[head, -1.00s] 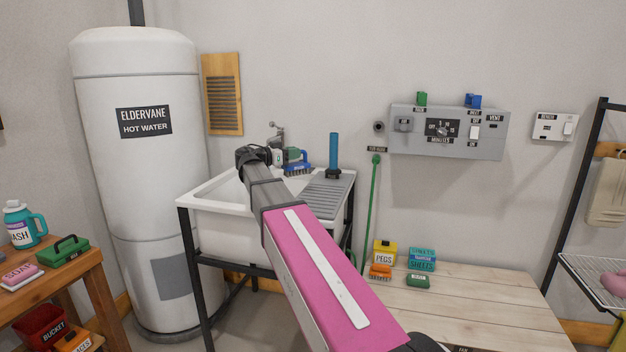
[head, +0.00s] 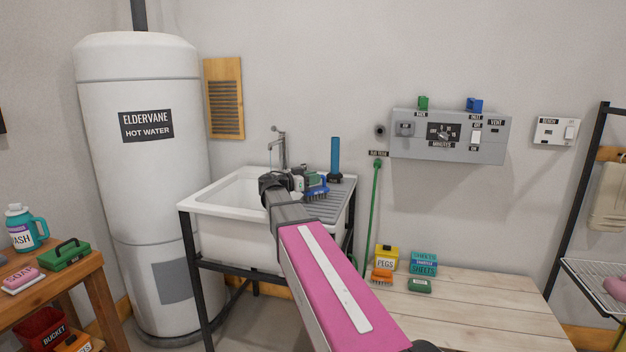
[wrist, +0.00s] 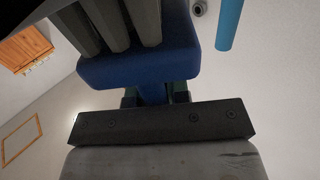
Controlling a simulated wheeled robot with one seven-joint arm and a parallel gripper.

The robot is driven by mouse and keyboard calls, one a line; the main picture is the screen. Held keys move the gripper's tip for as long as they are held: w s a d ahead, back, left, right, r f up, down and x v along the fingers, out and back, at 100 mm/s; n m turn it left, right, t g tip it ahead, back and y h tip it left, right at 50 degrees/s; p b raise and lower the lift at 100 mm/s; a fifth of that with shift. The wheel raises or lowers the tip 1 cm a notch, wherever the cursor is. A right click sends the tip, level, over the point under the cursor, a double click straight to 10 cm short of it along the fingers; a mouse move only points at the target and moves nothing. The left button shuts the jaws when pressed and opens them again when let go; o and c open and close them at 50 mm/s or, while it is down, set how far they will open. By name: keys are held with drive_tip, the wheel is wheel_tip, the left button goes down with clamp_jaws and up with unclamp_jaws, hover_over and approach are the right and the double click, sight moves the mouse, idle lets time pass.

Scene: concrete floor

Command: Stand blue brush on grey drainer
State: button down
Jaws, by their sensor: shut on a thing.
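The blue brush (head: 316,182) is in my gripper (head: 297,181), with its bristles pointing down over the left part of the grey drainer (head: 337,196). In the head view I cannot tell whether the bristles touch the drainer. In the wrist view the brush's blue block (wrist: 140,66) and thick dark bristles (wrist: 120,24) fill the upper middle. My gripper (wrist: 155,97) is shut on its narrower blue part there. The drainer is the ribbed right side of the white sink; my arm and the brush hide part of it.
A blue upright cylinder on a dark base (head: 335,158) stands at the drainer's back, close right of the brush. The tap (head: 281,147) rises behind the white sink (head: 225,196). A wooden bench (head: 470,300) with small boxes stands at right.

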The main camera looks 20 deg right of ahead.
drive_tip(key=shift+f, duration=0.1)
drive_tip(key=c, duration=1.1)
unclamp_jaws()
drive_tip(key=shift+a, duration=0.35)
drive_tip(key=s+a, duration=0.1)
drive_tip(key=a, duration=0.5)
drive_tip(key=shift+s+a, duration=0.25)
drive_tip(key=shift+a, duration=0.1)
drive_tip(key=shift+w, duration=0.1)
